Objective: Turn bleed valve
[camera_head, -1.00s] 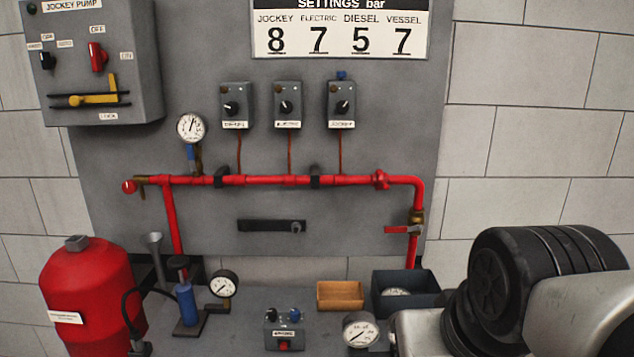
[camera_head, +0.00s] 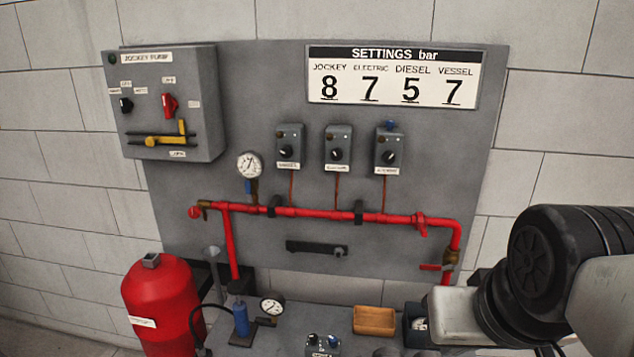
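A red pipe (camera_head: 330,213) runs across the grey panel. At its left end is a small red knob (camera_head: 194,212) beside a brass fitting (camera_head: 205,206). At its lower right is a brass valve (camera_head: 449,260) with a red lever (camera_head: 430,267) pointing left, roughly level. No label shows which of these is the bleed valve. My arm enters at the lower right, and its pale block partly overlaps the pipe below the brass valve in the picture. My gripper's fingertips are not in view, so I cannot tell their distance from either valve.
A jockey pump box (camera_head: 180,105) hangs at the upper left, with three switch boxes (camera_head: 337,145) above the pipe. A red tank (camera_head: 160,305) stands at the lower left. A wooden tray (camera_head: 374,320) and a dark bin (camera_head: 413,325) sit on the bench.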

